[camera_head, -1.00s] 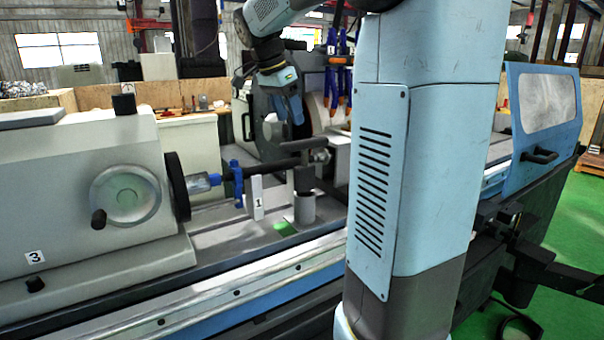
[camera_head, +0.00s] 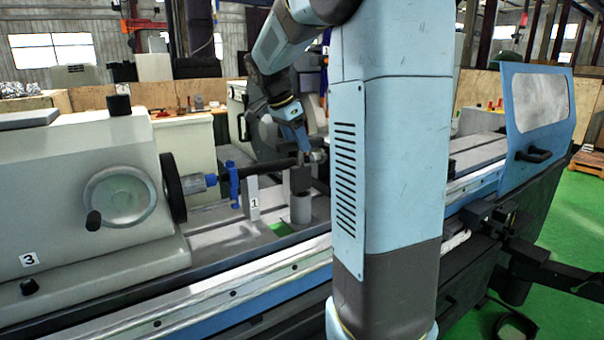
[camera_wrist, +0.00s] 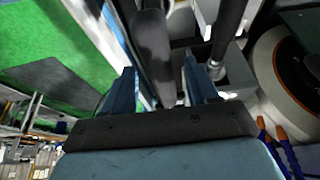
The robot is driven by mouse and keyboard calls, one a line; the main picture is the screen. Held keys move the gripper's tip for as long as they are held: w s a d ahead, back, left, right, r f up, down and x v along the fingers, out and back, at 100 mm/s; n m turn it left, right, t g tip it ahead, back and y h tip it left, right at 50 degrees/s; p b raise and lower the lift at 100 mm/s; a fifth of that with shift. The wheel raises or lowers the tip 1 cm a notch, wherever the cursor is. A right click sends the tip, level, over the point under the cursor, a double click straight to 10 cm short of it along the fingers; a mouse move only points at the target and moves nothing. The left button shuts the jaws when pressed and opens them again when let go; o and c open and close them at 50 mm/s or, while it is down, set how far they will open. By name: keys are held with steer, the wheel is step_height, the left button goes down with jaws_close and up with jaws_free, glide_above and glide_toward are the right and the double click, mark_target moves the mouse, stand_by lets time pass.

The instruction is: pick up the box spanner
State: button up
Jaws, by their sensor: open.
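A dark grey bar, likely the box spanner (camera_wrist: 152,45), runs lengthwise between the fingers of my gripper (camera_wrist: 160,85) in the wrist view. My gripper is open, with one finger on each side of the bar; gaps show beside it. There the bar is mostly hidden by my gripper and arm.
A dark shaft (camera_head: 258,166) with a blue clamp (camera_head: 232,180) lies just left of my gripper. The grinding wheel (camera_wrist: 278,75) is close on the right in the wrist view.

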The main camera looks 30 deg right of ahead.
steer(key=shift+x, duration=2.35)
steer(key=shift+w+d, duration=0.1)
steer(key=shift+d, duration=0.05)
